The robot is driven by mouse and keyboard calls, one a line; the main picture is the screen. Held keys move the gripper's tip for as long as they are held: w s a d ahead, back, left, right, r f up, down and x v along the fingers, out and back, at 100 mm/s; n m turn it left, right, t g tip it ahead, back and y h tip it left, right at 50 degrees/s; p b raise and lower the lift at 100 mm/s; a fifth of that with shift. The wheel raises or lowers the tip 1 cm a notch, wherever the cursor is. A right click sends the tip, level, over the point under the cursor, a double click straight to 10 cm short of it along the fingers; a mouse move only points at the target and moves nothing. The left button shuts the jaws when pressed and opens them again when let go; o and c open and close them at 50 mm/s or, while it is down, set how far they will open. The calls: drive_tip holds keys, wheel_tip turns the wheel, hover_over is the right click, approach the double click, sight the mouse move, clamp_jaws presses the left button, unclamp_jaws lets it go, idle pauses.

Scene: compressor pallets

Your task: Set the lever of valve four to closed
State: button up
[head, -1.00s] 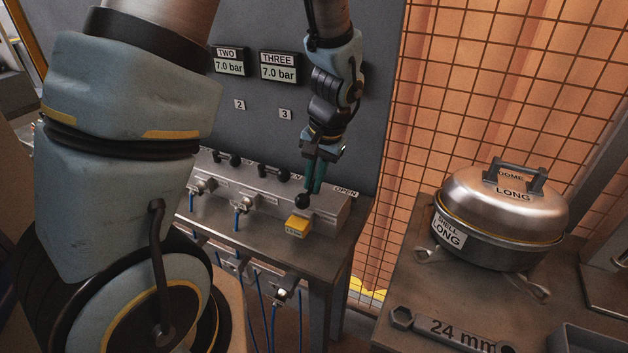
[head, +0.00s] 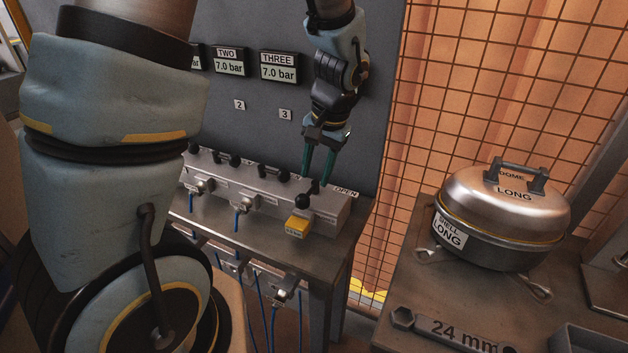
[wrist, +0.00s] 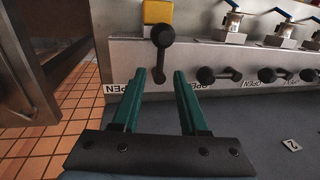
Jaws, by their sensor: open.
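The valve four lever, with a black ball knob (head: 303,201), is at the right end of the grey valve block (head: 325,212). In the wrist view the lever (wrist: 162,38) points crosswise to the row, toward the yellow block, while the neighbouring levers lie along the row. An OPEN label (wrist: 115,88) lies beside its pivot. My gripper (head: 317,178) is open, its green fingers spread just above the lever's pivot end and holding nothing. In the wrist view the pivot shows between the fingertips (wrist: 161,74).
A yellow block (head: 298,227) sits at the block's front below the lever. Other levers (wrist: 218,75) stand close along the row. The grey panel (head: 330,130) rises behind. A domed vessel (head: 500,220) and a large wrench (head: 450,330) lie on the right table.

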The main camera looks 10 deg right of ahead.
wheel_tip(320, 180, up, 8)
drive_tip(key=s+d+b, duration=0.1)
drive_tip(key=shift+f, duration=0.15)
drive_tip(key=a+f+n+h, duration=0.1)
drive_tip(key=a+f+n, duration=0.1)
drive_tip(key=a, duration=0.9)
drive_tip(key=a+f+n, duration=0.2)
drive_tip(key=a+n, duration=0.3)
drive_tip(key=a, duration=0.6)
drive_tip(key=shift+s+h, duration=0.2)
drive_tip(key=shift+h, duration=0.2)
